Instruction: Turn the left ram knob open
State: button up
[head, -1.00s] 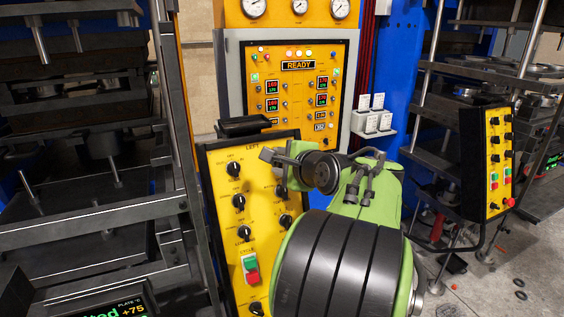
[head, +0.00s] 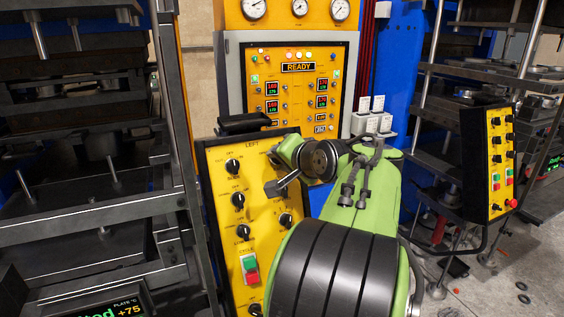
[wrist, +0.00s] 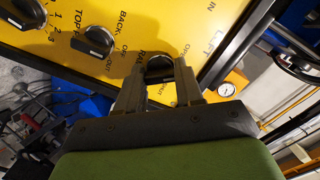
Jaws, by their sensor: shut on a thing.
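The left control panel (head: 262,222) is a yellow plate with black knobs, tilted in the middle of the head view. In the wrist view, the knob beside the partly covered letters "RA" is the ram knob (wrist: 160,68). My gripper (wrist: 158,64) is shut on it, with one finger on each side. The fingers hide part of the knob and its lettering, so its exact pointer angle is hard to tell. In the head view my wrist hides the knob and the fingertips.
Other black knobs sit close by, one left of my gripper in the wrist view (wrist: 92,40). Green and red cycle buttons (head: 251,268) are lower on the panel. A dark press frame (head: 120,215) stands left, and a second panel (head: 498,160) stands right.

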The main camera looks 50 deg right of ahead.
jog(key=shift+f+n, duration=0.1)
jog(key=shift+n, duration=0.7)
jog(key=o, duration=1)
jog(key=shift+o, duration=0.2)
jog(key=p+v, duration=0.1)
jog(key=v, duration=1.4)
jog(key=shift+s+a+r+p, duration=0.2)
jog(key=shift+s+r+p, duration=0.05)
jog(key=shift+r+p, duration=0.05)
